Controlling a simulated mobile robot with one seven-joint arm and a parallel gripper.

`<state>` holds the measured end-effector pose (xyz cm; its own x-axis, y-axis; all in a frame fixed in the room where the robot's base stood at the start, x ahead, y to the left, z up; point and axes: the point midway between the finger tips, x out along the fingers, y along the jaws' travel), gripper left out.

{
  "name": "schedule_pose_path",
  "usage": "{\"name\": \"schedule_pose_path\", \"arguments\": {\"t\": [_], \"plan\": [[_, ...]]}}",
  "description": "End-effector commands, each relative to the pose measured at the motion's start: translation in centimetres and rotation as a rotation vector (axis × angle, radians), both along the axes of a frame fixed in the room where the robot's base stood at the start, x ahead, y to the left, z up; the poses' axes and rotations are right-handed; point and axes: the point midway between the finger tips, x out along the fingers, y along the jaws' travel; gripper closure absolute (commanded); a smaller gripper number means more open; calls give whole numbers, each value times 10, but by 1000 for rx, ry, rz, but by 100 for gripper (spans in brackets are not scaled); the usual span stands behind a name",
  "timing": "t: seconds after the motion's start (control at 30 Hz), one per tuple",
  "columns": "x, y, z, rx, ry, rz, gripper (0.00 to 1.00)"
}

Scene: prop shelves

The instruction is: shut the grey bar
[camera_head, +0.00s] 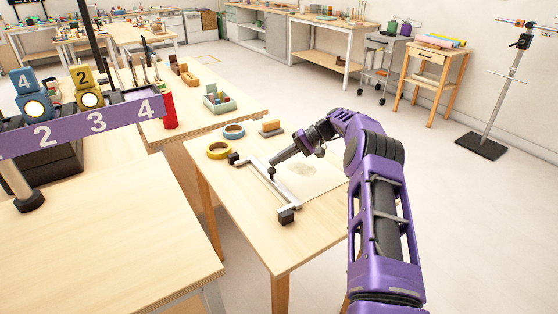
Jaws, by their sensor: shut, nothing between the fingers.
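A grey bar (266,184) with dark end blocks lies across a small wooden table in the middle of the view. One dark block sits at its far left end and another at its near right end. A dark knob (271,171) stands on the bar near its middle. My gripper (273,161) points down and left and is shut and empty, with its tips just by the knob. I cannot tell whether the tips touch the knob or the bar.
A yellow tape roll (219,151), a blue tape roll (234,131) and a wood-topped block (270,128) sit behind the bar. A pale sheet (318,179) lies to its right. A purple numbered rack (85,122) stands at left. The small table's front is clear.

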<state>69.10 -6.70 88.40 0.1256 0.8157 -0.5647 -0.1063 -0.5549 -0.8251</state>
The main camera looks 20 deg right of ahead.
Motion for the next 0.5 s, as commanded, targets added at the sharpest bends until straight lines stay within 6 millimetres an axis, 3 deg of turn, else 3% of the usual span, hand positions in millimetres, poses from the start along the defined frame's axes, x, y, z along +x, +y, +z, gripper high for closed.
{"name": "schedule_pose_path", "arguments": {"t": [0.5], "plan": [[0,0,-12,-5,1,-4,100]]}}
